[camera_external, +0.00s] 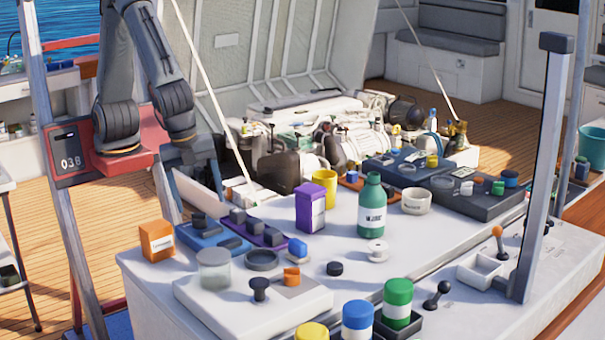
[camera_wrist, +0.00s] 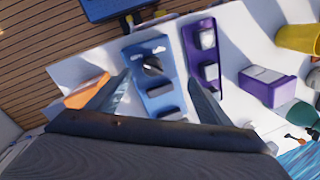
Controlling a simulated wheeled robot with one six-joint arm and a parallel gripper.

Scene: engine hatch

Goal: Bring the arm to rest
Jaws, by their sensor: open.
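My gripper (camera_external: 197,192) hangs at the left end of the white worktop in the external view, above and behind the blue tray (camera_external: 232,243). In the wrist view the two fingers of my gripper (camera_wrist: 160,78) stand apart with nothing held between them. The blue tray (camera_wrist: 139,50) with dark blocks shows beyond and between the fingers, and the gap in height cannot be judged exactly. My arm comes down from a raised elbow at the top left of the external view, and its fingertips are partly hard to make out there.
An orange box (camera_external: 157,241), a purple box (camera_external: 310,207), a yellow cup (camera_external: 325,188) and a green bottle (camera_external: 371,210) stand on the worktop. A raised hatch lid (camera_external: 235,60) and a crowded engine bay (camera_external: 335,135) lie behind. A slanted pole (camera_external: 50,150) rises at left.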

